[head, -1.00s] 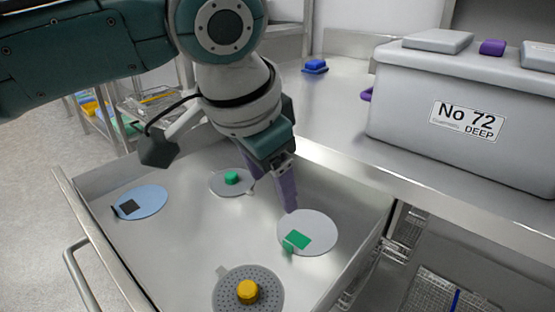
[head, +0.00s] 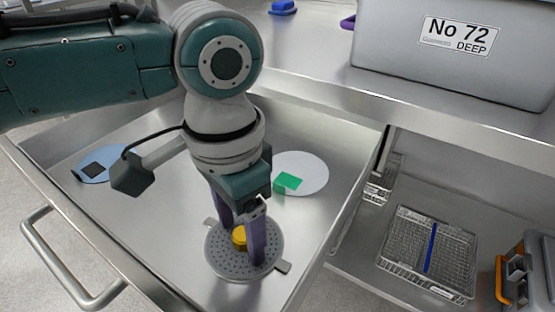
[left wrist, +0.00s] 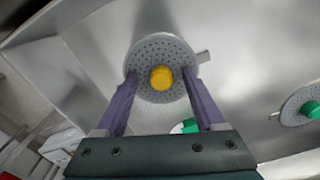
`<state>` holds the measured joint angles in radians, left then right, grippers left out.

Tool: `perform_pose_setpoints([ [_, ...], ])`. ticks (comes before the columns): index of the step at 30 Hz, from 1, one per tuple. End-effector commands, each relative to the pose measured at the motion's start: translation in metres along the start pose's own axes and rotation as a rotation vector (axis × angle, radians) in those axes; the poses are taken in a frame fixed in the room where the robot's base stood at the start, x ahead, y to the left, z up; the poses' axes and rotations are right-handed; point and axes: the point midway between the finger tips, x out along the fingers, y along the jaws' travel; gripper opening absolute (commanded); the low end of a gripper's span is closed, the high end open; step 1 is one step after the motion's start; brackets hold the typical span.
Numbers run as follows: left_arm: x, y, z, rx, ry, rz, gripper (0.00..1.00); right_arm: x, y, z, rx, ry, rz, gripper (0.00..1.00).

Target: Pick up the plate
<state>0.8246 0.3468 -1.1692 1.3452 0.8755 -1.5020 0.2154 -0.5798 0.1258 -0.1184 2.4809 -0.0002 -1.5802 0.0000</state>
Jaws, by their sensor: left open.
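Several round discs lie in the open metal drawer; I cannot tell which one is called the plate. A grey perforated disc (head: 220,264) with a yellow knob (head: 238,237) lies near the front. My left gripper (head: 243,246) is open right over this disc, its purple fingers on either side of the knob. In the left wrist view the perforated disc (left wrist: 153,47) and yellow knob (left wrist: 161,78) show between the fingertips, not gripped. I cannot tell whether the fingertips touch the disc. A white disc (head: 310,173) with a green square lies behind it. My right gripper is not shown.
A blue disc (head: 113,155) with a black square lies at the drawer's left. The drawer walls (head: 335,222) enclose the discs. A grey container (head: 390,50) labelled No 72 stands on the counter behind. A wire basket (head: 405,250) sits at lower right.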

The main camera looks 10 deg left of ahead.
Motion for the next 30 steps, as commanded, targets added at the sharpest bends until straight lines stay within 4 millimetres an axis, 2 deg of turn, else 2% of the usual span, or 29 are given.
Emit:
perform_pose_setpoints([
  [8,0.0022,0.0002,-0.0001,0.001,0.001,0.0,0.69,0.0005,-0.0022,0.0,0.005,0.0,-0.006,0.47],
  [26,0.002,0.0,-0.0001,0.0,0.001,0.0,0.01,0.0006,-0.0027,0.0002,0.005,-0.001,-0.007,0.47],
  [30,0.002,0.0,-0.0001,0.0,0.001,0.0,0.0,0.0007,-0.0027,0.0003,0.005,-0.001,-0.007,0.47],
])
